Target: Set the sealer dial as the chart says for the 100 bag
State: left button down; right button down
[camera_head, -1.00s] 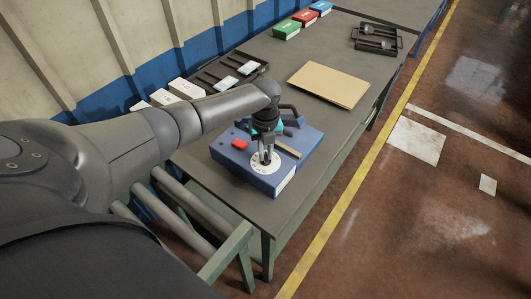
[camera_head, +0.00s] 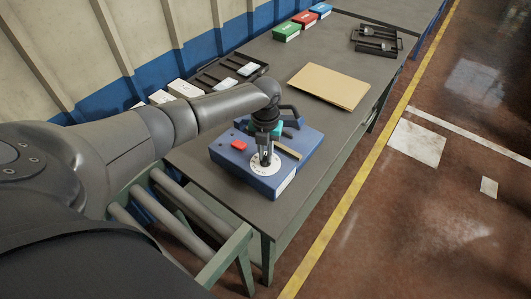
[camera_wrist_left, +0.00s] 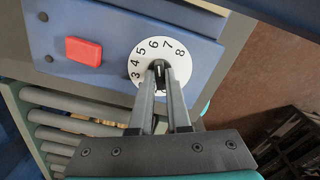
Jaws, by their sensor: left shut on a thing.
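The blue sealer (camera_head: 232,162) stands on the workbench. Its white dial plate (camera_head: 256,168) is on the near top face. In the left wrist view, the dial plate (camera_wrist_left: 147,63) shows the numbers 3 to 8; others are hidden by the fingers. My left gripper (camera_head: 266,162) points down over the dial. In the left wrist view, my left gripper (camera_wrist_left: 160,80) is shut on the small dark knob (camera_wrist_left: 159,68) at the plate's centre. A pale mark on the knob points up, roughly toward 6. My right gripper is not in view. No readable chart shows.
A red button (camera_head: 239,145) sits left of the dial on the sealer. A tan folder (camera_head: 328,85) lies beyond it. Black trays (camera_head: 376,40) and green (camera_head: 286,31), red and blue boxes stand farther back. White boxes (camera_head: 184,88) stand along the wall side.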

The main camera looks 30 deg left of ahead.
pick_arm(q)
jog(key=c, duration=0.8)
grip_release()
jog(key=shift+c, duration=0.2)
jog(key=shift+r, duration=0.1)
notch_tip(320, 180, up, 15)
jog(key=p, duration=0.1)
jog(key=shift+d, duration=0.1)
